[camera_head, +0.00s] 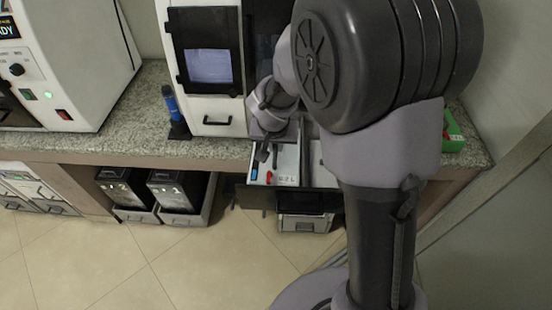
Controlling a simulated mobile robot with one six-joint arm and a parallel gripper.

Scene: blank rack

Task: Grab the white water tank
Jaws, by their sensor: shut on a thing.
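The fingertips are small and dark here, so the exact contact is hard to see. My arm hides the tank's back part and much of the machine's right side.
A white machine (213,105) with a dark window stands behind. A blue bottle (171,103) is to its left. Black containers (180,192) sit in trays under the granite counter (130,137). A green box (453,130) lies at right. The floor in front is clear.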

